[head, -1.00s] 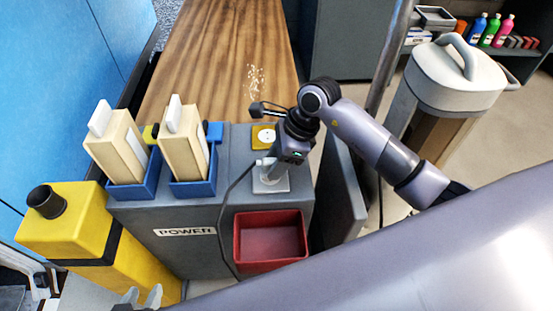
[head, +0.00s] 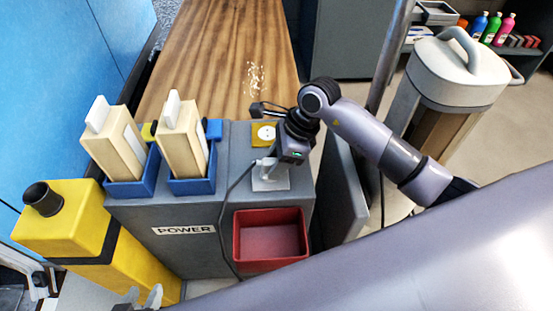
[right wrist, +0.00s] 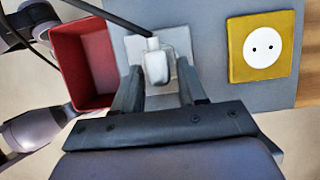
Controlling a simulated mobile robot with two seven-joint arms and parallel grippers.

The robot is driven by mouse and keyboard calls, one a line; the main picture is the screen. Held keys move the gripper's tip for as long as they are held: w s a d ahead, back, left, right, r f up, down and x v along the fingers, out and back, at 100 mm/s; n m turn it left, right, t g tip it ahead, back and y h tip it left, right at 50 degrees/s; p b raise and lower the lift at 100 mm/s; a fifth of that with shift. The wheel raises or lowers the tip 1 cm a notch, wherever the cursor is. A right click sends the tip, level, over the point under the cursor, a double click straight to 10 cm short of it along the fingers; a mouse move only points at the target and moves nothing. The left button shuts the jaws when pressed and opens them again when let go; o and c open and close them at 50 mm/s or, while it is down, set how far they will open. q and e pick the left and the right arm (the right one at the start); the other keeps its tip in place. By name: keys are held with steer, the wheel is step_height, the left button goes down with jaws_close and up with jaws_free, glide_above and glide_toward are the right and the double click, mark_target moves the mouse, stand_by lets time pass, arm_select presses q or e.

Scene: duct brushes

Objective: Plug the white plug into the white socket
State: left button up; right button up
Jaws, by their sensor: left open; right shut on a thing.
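The white plug (right wrist: 156,66) sits between the fingers of my right gripper (right wrist: 157,88) in the right wrist view, with a dark cable running from it. The gripper is shut on it. The white socket (right wrist: 180,40) is a pale square plate directly behind the plug. Its holes are hidden, and I cannot tell whether the plug is in it or just in front. In the head view my right gripper (head: 270,168) is over the white socket (head: 272,184) on the grey power box. My left gripper (head: 143,297) is open and empty at the bottom edge.
A yellow socket (right wrist: 262,46) with a round white face is beside the white one. A red bin (head: 270,236) is in front. Two blue holders (head: 190,186) with cream blocks stand left on the grey box (head: 178,252). A yellow canister (head: 65,225) stands further left.

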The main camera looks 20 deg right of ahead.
steer(key=o, duration=1.1)
steer(key=shift+c, duration=0.2)
steer(key=v, duration=0.7)
steer(key=shift+p, duration=0.35)
steer(key=shift+s, duration=0.15)
